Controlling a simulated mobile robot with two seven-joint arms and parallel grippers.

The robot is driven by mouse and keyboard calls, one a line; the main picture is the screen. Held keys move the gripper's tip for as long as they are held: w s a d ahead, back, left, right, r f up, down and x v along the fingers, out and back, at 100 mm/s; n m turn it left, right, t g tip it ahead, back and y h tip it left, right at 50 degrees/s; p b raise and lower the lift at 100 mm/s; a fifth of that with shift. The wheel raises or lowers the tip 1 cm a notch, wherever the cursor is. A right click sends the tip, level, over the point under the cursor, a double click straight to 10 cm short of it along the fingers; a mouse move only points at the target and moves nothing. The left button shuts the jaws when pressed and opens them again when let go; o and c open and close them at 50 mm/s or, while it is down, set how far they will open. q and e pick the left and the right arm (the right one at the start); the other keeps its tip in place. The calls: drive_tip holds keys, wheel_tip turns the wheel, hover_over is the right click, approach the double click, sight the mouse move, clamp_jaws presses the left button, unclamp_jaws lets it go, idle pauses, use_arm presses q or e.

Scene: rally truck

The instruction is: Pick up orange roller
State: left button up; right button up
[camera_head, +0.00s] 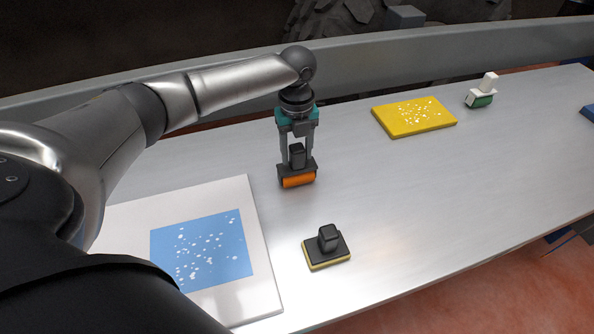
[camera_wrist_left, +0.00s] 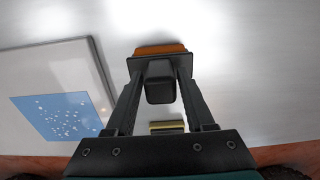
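The orange roller (camera_head: 298,181) has a black frame and a short black handle. It appears to rest upright on the grey table (camera_head: 400,185), near the middle of the head view. My left gripper (camera_head: 297,160) points down over it, with one finger on each side of the handle. The fingers look open, with narrow gaps to the handle. In the left wrist view the roller's orange edge (camera_wrist_left: 161,48) shows beyond the fingertips, with the handle between the fingers. My right gripper is not in view.
A white board with a blue speckled square (camera_head: 205,250) lies at front left. A black-handled block with a yellow base (camera_head: 327,250) stands in front of the roller. A yellow speckled pad (camera_head: 415,117) and a green roller with white handle (camera_head: 481,97) are farther right.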

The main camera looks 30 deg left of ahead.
use_arm(q)
clamp_jaws()
idle(1.0)
